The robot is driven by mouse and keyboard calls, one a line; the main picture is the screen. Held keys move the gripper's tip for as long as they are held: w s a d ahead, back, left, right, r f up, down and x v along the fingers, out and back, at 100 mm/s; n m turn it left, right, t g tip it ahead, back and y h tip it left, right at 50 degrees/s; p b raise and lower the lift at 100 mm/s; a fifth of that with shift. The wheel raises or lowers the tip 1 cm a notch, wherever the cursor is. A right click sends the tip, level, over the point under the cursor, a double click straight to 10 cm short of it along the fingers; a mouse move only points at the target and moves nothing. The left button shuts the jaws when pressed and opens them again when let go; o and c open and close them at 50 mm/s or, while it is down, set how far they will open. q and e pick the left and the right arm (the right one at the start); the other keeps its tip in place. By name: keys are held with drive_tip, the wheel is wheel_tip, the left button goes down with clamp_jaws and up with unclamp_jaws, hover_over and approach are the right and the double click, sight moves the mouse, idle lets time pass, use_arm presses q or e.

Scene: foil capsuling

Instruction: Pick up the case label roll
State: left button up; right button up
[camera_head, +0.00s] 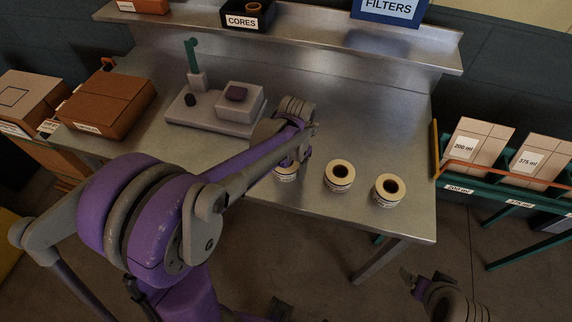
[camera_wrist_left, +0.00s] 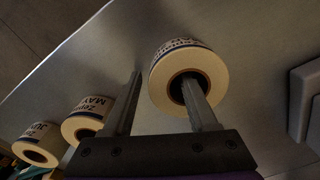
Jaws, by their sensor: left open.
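Three cream label rolls with dark cores stand on the steel table. The left roll (camera_head: 286,173) is partly hidden under my left gripper (camera_head: 293,158); the middle roll (camera_head: 338,187) and right roll (camera_head: 387,202) are clear of it. In the left wrist view, my left gripper (camera_wrist_left: 163,82) is open. One finger overlaps the core hole of the nearest roll (camera_wrist_left: 215,72); the other is outside that roll's wall. I cannot tell if they touch. The other two rolls read "MAY" (camera_wrist_left: 95,108) and "JUN" (camera_wrist_left: 42,136). The nearest roll's print is unreadable. My right gripper (camera_head: 412,282) is at lower right, jaws unclear.
A grey device (camera_head: 215,118) with a green lever stands behind the left gripper, and a brown box (camera_head: 105,105) lies at left. A raised shelf (camera_head: 330,48) holds a "CORES" bin (camera_head: 247,18). A carton rack (camera_head: 500,180) stands right of the table. The table's front edge is close to the rolls.

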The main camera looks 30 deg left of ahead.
use_arm(q)
clamp_jaws()
idle(0.6)
